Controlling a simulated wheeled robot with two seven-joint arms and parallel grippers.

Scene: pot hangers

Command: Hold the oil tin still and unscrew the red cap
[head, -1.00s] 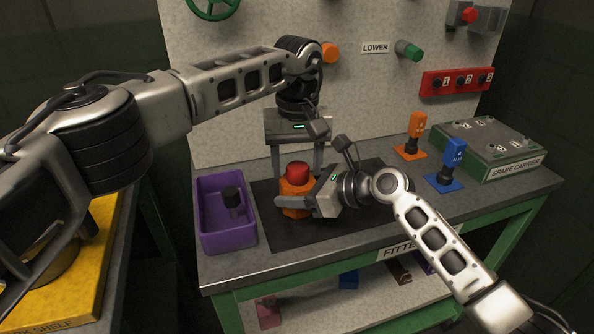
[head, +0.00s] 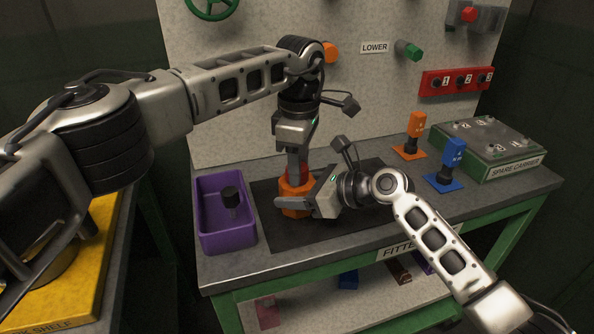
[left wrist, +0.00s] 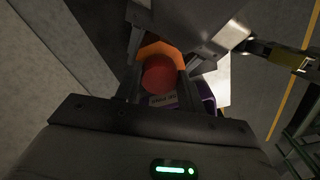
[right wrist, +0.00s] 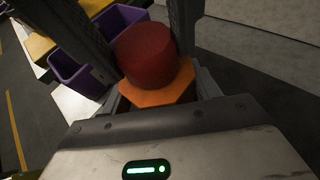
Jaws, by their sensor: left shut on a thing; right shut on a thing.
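The orange oil tin (head: 297,188) stands upright on the dark mat, with its red cap (head: 304,173) on top, mostly hidden behind a finger in the head view. My left gripper (head: 298,172) points straight down from above and is shut on the cap; in the left wrist view its fingers lie either side of the red cap (left wrist: 160,76). My right gripper (head: 296,205) comes in from the right, low, and is shut on the tin's body. The right wrist view shows the cap (right wrist: 148,54) above the orange tin (right wrist: 158,92), between the left fingers.
A purple bin (head: 226,240) with a dark knobbed piece stands just left of the mat (head: 345,215). An orange part (head: 415,128) and a blue part (head: 453,158) stand on the right, beside the green spare carrier (head: 490,145). The panel rises behind.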

